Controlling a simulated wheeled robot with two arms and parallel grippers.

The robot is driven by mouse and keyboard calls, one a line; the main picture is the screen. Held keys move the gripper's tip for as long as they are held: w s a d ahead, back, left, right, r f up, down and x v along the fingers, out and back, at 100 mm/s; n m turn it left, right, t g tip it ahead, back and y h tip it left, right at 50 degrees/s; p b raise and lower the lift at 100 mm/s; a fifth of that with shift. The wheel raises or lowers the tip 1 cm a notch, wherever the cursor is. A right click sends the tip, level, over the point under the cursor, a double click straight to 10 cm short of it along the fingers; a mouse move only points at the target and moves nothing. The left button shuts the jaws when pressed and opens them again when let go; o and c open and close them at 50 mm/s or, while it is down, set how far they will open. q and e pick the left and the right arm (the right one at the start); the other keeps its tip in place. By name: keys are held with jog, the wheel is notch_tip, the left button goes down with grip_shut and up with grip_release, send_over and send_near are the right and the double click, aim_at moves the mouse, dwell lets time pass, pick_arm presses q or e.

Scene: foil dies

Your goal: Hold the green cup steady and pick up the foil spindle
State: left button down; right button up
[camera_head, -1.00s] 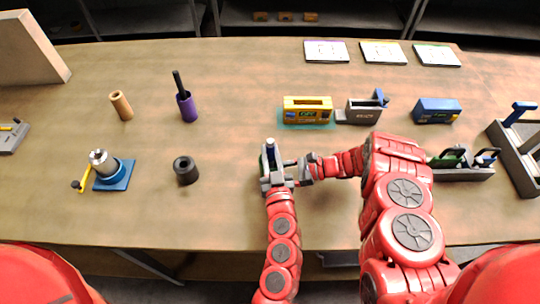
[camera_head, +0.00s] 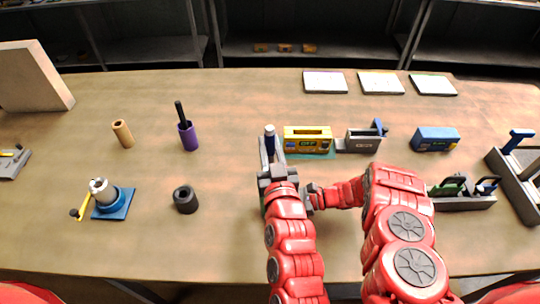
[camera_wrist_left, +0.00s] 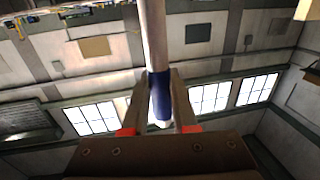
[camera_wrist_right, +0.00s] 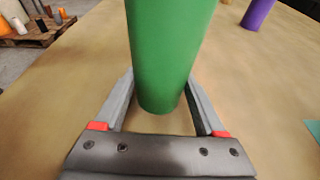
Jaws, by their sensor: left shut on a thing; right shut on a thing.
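The foil spindle (camera_head: 269,143), with a blue body and a pale end, stands upright in my left gripper (camera_head: 271,168). In the left wrist view its blue part (camera_wrist_left: 159,98) is between the fingers and a silver shaft (camera_wrist_left: 153,35) extends from it. My right gripper (camera_head: 309,198) is just to the right of and below the left one. In the right wrist view it is shut around the green cup (camera_wrist_right: 170,50). In the head view my left arm and gripper hide most of the cup, so I cannot see whether the spindle is clear of it.
A yellow box (camera_head: 308,146) and a grey holder (camera_head: 362,142) stand just right of the grippers. A black cylinder (camera_head: 186,199), purple cup (camera_head: 188,137), tan tube (camera_head: 123,134) and blue-based fixture (camera_head: 113,204) are left. Table between them and the left gripper is clear.

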dwell(0.3)
jog(key=o, duration=0.9)
jog(key=shift+o, duration=0.2)
jog(key=shift+d, duration=0.1)
jog(key=v, duration=1.2)
